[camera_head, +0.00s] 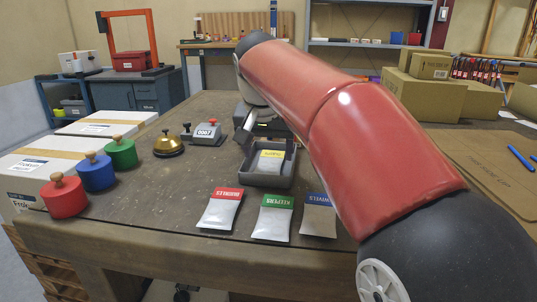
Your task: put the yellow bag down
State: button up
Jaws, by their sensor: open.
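The yellow bag (270,161), a pale packet with a yellow label strip, lies inside a small dark grey tray (262,182) on the workbench. My gripper (266,147) is at the far side of the tray, with its fingers apart to the left and right of the bag. It is open and seems not to hold the bag. My red arm comes in from the right and hides part of the bench behind the tray. The exact gap between the fingers and the bag cannot be told from this one view.
Red-labelled (221,209), green-labelled (273,217) and blue-labelled (318,216) bags lie in front of the tray. A numbering stamp (204,134) and brass bell (168,145) stand left, beyond red, blue and green knobbed weights. Cardboard boxes (425,95) stand back right.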

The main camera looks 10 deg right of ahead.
jog(key=p+v, duration=0.1)
jog(key=v, duration=0.8)
jog(key=shift+s+r+p, duration=0.15)
jog(key=shift+r+p, duration=0.05)
jog(key=shift+p, duration=0.15)
